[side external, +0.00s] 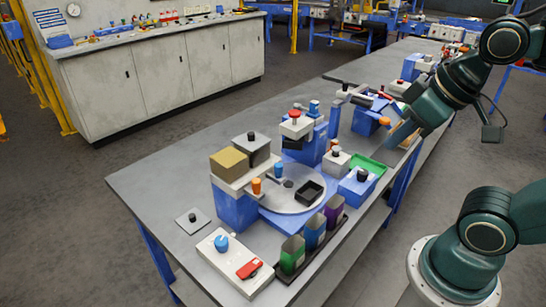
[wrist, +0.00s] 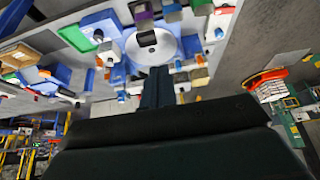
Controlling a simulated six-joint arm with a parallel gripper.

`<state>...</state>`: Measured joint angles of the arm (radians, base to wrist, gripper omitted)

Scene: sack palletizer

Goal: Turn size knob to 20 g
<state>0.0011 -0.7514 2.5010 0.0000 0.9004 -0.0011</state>
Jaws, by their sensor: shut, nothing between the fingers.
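Several knobs stand on the grey bench, and I cannot read any label or a 20 g mark to tell which is the size knob. A blue knob (side external: 221,242) sits on a white panel (side external: 216,262) at the bench's near left end, beside a red switch (side external: 249,269). A black knob (side external: 193,217) stands on a small grey plate. An orange knob (side external: 256,186) is on the front of a blue and white machine. My gripper (wrist: 159,72) is shut and empty, its dark fingers together in the wrist view. It is apart from the knobs, above the bench.
A round grey turntable (side external: 272,196) carries a black tray (side external: 309,192). Green, blue and purple bins (side external: 292,253) stand along the front edge. A red-topped machine (side external: 295,128) and a green tray (side external: 367,166) lie farther back. The bench's left end is mostly bare.

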